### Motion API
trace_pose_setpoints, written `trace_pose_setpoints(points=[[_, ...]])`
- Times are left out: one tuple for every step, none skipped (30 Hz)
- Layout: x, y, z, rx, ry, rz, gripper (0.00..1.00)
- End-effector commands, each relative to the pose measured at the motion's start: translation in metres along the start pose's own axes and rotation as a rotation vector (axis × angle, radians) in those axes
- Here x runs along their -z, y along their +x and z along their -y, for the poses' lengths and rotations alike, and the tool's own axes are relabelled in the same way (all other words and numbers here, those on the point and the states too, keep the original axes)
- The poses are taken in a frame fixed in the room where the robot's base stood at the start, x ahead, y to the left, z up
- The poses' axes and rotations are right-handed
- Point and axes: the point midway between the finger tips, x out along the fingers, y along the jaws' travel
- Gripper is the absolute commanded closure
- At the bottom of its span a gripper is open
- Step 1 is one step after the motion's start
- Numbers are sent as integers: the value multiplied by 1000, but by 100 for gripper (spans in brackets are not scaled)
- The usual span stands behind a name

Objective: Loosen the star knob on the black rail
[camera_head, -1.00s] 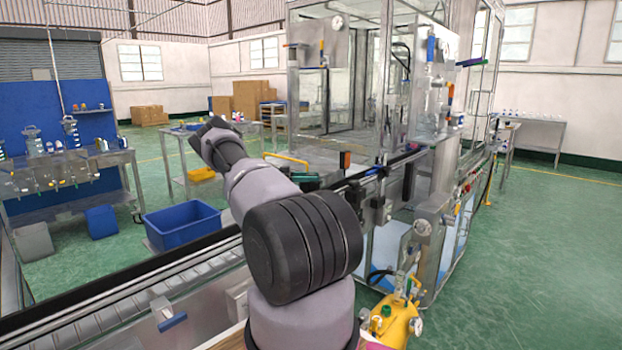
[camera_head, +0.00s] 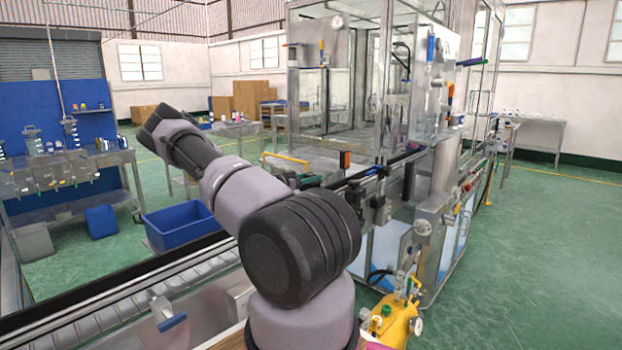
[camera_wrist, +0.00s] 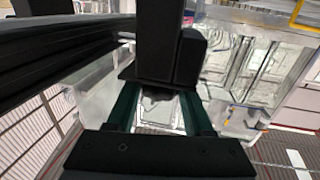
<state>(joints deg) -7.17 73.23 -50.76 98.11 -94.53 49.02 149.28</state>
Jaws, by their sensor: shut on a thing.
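In the wrist view, my gripper (camera_wrist: 160,98) has its two dark green fingers on either side of the foot of a black block (camera_wrist: 167,42). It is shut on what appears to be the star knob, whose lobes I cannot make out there. A long black rail (camera_wrist: 62,52) runs from the left edge toward the block. In the head view my arm bends up to the left, and I cannot clearly make out the gripper. The black rail (camera_head: 352,181) of the conveyor shows to the right of my arm.
The glass-walled machine (camera_head: 345,105) stands behind the rail. A yellow tank (camera_head: 398,322) stands low at the right, near my arm. The green floor at far right is clear.

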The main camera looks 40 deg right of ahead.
Motion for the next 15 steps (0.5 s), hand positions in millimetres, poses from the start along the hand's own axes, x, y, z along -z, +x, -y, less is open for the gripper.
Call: trace_pose_setpoints(points=[[0,-1,0,22,-5,-2,100],[0,-1,0,34,-4,-3,100],[0,-1,0,48,-3,-2,100],[0,-1,0,58,-4,-2,100],[0,0,0,66,-2,-2,100],[0,0,0,77,-1,-2,100],[0,0,0,83,-1,-2,100],[0,0,0,89,-1,-2,100],[0,0,0,95,-1,-2,100],[0,0,0,98,0,-2,100],[0,0,0,101,2,-2,100],[0,0,0,104,2,-2,100],[0,0,0,106,1,-2,100],[0,0,0,107,1,-2,100],[0,0,1,108,1,-2,100]])
